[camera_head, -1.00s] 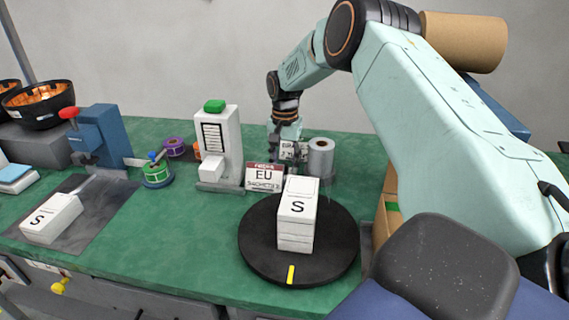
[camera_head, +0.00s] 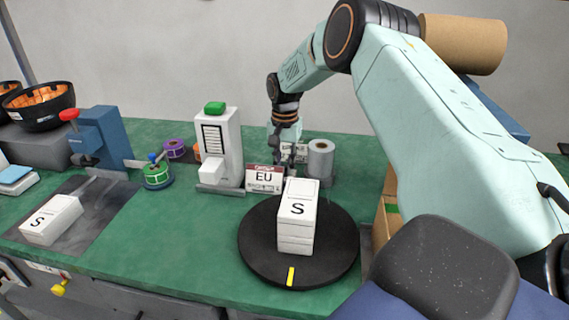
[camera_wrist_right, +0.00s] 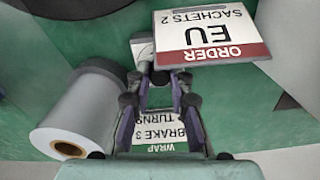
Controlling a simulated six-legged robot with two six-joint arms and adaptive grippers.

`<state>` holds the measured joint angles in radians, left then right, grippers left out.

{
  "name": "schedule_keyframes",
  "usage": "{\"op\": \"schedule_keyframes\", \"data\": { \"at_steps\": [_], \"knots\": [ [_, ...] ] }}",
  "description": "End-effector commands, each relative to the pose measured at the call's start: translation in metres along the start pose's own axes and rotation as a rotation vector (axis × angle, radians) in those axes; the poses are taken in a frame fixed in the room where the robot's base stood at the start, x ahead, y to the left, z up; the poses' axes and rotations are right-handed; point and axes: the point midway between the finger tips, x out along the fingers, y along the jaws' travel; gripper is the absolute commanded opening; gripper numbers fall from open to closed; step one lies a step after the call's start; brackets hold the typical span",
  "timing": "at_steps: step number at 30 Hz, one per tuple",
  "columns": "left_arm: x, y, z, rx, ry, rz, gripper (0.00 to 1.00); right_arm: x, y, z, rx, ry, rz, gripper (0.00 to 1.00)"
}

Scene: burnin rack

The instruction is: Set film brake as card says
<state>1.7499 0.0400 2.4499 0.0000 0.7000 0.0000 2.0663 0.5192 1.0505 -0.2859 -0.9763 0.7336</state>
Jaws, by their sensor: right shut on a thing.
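My right gripper (camera_head: 288,155) reaches down behind the order card, beside the film roll (camera_head: 320,160). In the right wrist view its fingers (camera_wrist_right: 160,78) are closed in on the film brake, which is mostly hidden between them. A pale grey piece (camera_wrist_right: 142,48) shows just past the fingertips; I cannot tell whether it is part of the brake. The wrap card (camera_wrist_right: 160,130) lies beneath the gripper and reads "BRAKE 3 TURNS". The film roll (camera_wrist_right: 78,112) stands close beside the fingers. My left gripper is out of view.
The order card (camera_head: 265,178) reads "EU" and stands in front of the gripper. A stack of white boxes (camera_head: 297,220) marked S stands on the black turntable (camera_head: 258,255). A white dispenser (camera_head: 220,145) with a green top stands left.

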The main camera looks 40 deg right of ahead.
Motion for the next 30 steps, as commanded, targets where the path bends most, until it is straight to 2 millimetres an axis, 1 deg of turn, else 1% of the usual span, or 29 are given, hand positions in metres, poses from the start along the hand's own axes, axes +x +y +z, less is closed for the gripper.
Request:
{"op": "schedule_keyframes", "data": {
  "at_steps": [6,15,21,30],
  "knots": [
    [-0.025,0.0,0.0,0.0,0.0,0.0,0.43,-0.004,0.0,0.001,0.103,-0.002,0.002,0.0],
    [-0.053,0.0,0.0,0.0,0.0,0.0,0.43,-0.004,0.0,0.0,0.294,0.0,0.001,0.0],
    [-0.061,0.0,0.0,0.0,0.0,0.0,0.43,-0.003,0.0,0.0,0.376,0.001,0.0,0.0],
    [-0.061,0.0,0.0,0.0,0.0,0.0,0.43,-0.001,-0.001,0.0,0.389,0.001,-0.002,0.0]
  ]
}}
